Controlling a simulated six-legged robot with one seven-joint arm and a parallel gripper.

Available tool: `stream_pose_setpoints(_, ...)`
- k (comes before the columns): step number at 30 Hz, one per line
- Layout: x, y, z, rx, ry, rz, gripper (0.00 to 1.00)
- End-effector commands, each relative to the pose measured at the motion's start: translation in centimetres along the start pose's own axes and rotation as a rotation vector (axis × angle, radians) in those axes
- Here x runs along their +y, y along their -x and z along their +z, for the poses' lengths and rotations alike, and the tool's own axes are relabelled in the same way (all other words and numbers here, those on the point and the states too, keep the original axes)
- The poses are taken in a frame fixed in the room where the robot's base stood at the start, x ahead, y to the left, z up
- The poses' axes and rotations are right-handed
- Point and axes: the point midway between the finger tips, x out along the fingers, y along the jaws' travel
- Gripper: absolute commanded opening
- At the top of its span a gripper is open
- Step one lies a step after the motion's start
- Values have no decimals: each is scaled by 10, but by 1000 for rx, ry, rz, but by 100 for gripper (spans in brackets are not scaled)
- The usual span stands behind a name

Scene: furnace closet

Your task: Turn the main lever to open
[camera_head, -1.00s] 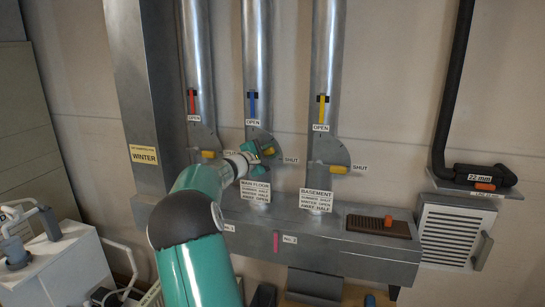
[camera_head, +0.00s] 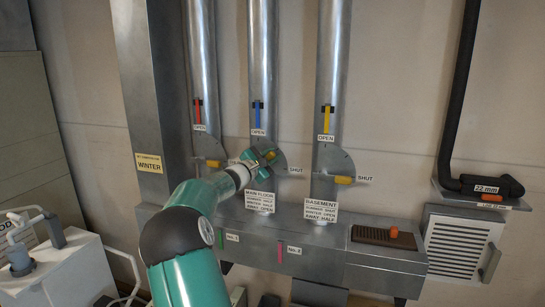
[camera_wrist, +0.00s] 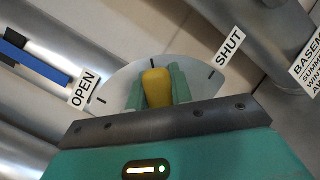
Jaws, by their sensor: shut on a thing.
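The main lever's yellow knob (camera_wrist: 157,88) sits between my gripper's (camera_wrist: 158,92) two green fingers, which are shut on it. In the wrist view the knob stands between the OPEN label (camera_wrist: 84,89) and the SHUT label (camera_wrist: 230,46), about midway along the grey dial plate (camera_wrist: 127,78). In the head view my gripper (camera_head: 262,160) is at the middle duct's dial, above the MAIN FLOOR label (camera_head: 259,199). The SHUT label (camera_head: 295,170) is just to its right, and the OPEN label (camera_head: 258,132) is above. My fingers partly hide the lever.
Similar levers with yellow knobs are on the left duct (camera_head: 214,163) and the basement duct (camera_head: 343,180). A WINTER sign (camera_head: 149,163) is on the wide duct at left. A brown grille with an orange knob (camera_head: 393,232) is to the right.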

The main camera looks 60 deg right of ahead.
Motion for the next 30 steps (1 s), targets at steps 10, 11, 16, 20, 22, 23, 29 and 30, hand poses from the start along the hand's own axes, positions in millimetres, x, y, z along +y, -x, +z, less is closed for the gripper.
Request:
stream_pose_setpoints(10,2,1,-1,3,-1,2,43)
stream_pose_setpoints(11,2,1,-1,3,-2,3,43)
stream_pose_setpoints(16,2,0,0,1,-2,3,43)
stream_pose_setpoints(20,2,0,1,1,-2,3,43)
stream_pose_setpoints(22,2,0,1,0,-3,4,43)
stream_pose_setpoints(23,2,1,1,1,-3,4,43)
stream_pose_setpoints(29,3,21,0,4,-3,4,43)
stream_pose_setpoints(30,3,28,-1,5,-2,3,43)
